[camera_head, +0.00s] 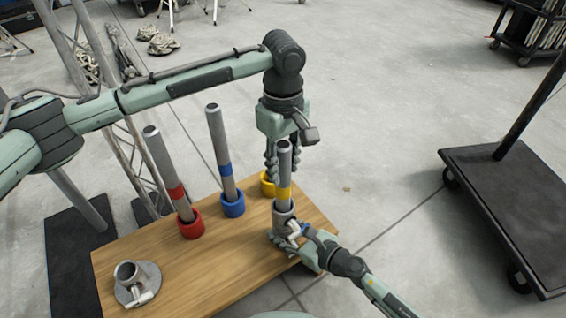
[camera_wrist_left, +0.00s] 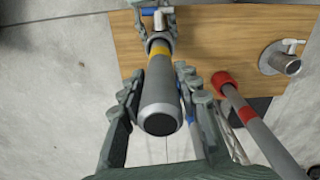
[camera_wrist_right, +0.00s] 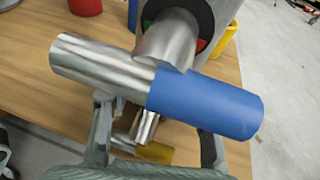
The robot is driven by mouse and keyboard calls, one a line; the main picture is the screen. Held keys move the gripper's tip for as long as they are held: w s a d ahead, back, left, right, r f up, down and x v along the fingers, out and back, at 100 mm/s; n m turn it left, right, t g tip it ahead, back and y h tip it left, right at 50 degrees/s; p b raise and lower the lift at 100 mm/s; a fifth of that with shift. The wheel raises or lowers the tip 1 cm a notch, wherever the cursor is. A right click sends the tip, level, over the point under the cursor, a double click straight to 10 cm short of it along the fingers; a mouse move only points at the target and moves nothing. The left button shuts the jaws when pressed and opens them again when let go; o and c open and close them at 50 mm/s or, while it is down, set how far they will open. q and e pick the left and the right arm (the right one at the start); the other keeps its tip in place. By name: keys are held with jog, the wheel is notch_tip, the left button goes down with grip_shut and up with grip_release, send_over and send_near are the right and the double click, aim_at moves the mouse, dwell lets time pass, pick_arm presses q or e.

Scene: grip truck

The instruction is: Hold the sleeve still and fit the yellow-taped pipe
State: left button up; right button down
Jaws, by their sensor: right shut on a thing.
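The yellow-taped pipe (camera_head: 284,165) stands roughly upright with its lower end in the grey metal sleeve (camera_head: 284,224) at the table's right side. The yellow band shows above the sleeve's rim. My left gripper (camera_head: 285,160) points down at the pipe's upper part. In the left wrist view its open fingers (camera_wrist_left: 160,100) lie on either side of the pipe, with gaps. My right gripper (camera_head: 290,240) is shut on the sleeve at its handle side, low down. In the right wrist view the sleeve's T-handle (camera_wrist_right: 205,103), half bare metal and half blue, partly hides the grip.
Red-taped and blue-taped pipes stand in a red cup (camera_head: 190,224) and a blue cup (camera_head: 232,205). A yellow cup (camera_head: 267,184) is behind the sleeve. Another flanged sleeve (camera_head: 137,283) sits front left on the wooden table (camera_head: 190,275). A dark cart (camera_head: 510,200) stands right.

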pick_arm(q)
jog(key=o, duration=0.3)
notch_tip(320, 180, up, 12)
jog(key=shift+r, duration=0.1)
dwell(0.5)
pick_arm(e)
jog(key=c, duration=0.6)
grip_release()
jog(key=shift+c, duration=0.2)
